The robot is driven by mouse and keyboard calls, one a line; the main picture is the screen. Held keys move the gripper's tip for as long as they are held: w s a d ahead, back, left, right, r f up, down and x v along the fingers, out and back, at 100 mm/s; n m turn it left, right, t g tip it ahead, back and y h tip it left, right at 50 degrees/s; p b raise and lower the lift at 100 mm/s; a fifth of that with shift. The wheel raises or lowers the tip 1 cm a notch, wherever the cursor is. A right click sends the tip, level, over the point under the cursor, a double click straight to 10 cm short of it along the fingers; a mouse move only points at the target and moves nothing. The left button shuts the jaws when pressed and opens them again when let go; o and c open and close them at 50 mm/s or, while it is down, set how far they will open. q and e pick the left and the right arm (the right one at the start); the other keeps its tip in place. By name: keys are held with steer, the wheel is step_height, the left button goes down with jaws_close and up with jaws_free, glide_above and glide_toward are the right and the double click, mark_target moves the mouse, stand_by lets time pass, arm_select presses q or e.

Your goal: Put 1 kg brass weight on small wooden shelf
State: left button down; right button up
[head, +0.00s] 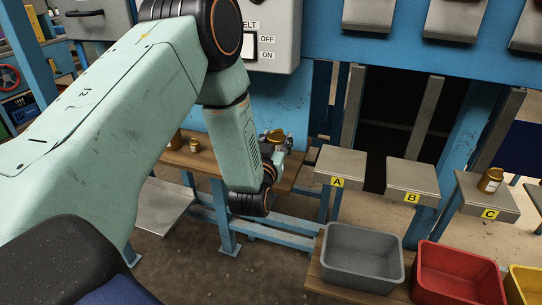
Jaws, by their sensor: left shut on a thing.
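My left gripper (277,151) is shut on a brass weight (276,135), which shows just above the grey fingers. The gripper is over the right part of the small wooden shelf (203,160), and my arm hides the shelf's middle. I cannot tell whether the held weight touches anything below. Two other brass weights are at the left part of the shelf: a smaller one (195,146) and one partly hidden by my arm (176,140). Another brass weight (490,180) stands on platform C (483,207). No mass marking is readable. My right gripper is out of view.
Platforms A (340,166) and B (411,174) are empty. A grey bin (362,254), a red bin (457,275) and a yellow bin (526,284) stand in front. A control box with a belt switch (262,40) and blue frame posts are behind my arm.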

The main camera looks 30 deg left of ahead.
arm_select(q)
steer(key=shift+s+f, duration=0.1)
steer(key=shift+f, duration=0.4)
step_height(320, 180, down, 2)
steer(key=shift+f+b, duration=0.1)
steer(key=shift+b, duration=0.3)
steer(key=shift+f, duration=0.4)
steer(key=c, duration=0.7)
jaws_free()
steer(key=shift+f, duration=0.1)
